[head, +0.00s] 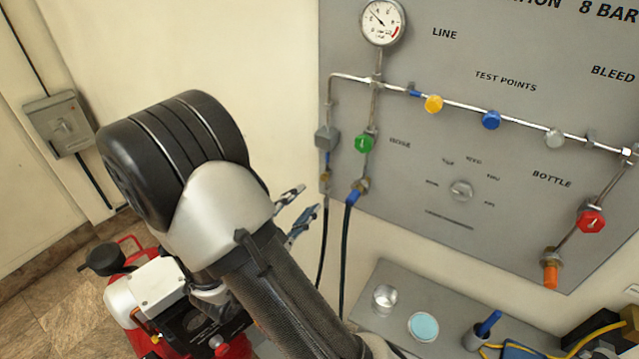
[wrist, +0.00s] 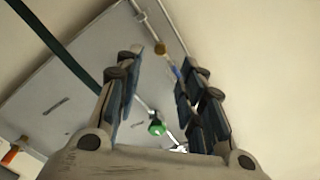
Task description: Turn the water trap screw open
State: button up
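No label marks the water trap screw. A grey block (head: 327,138) with a blue and brass fitting (head: 326,172) below it hangs on the left pipe of the grey panel; which part is the screw I cannot tell. The brass part (wrist: 160,48) and blue part (wrist: 175,72) also show in the wrist view, beyond the fingers; the block is not clearly visible there. My gripper (head: 298,209) is open and empty, left of and below this fitting in the head view. Its two fingers (wrist: 156,100) stand apart in the wrist view, with a visible gap from the panel.
A green knob (head: 364,144) is right of the block and shows between my fingers in the wrist view (wrist: 156,127). Dark hoses (head: 346,250) hang below. A gauge (head: 383,22) is above. A shelf (head: 385,330) carries cups. A red machine (head: 150,300) stands at lower left.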

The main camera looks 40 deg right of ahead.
aim_at(322, 180)
jog(key=b+x, duration=0.1)
jog(key=x, duration=0.8)
jog(key=shift+w, duration=0.1)
jog(key=shift+c, duration=0.3)
grip_shut()
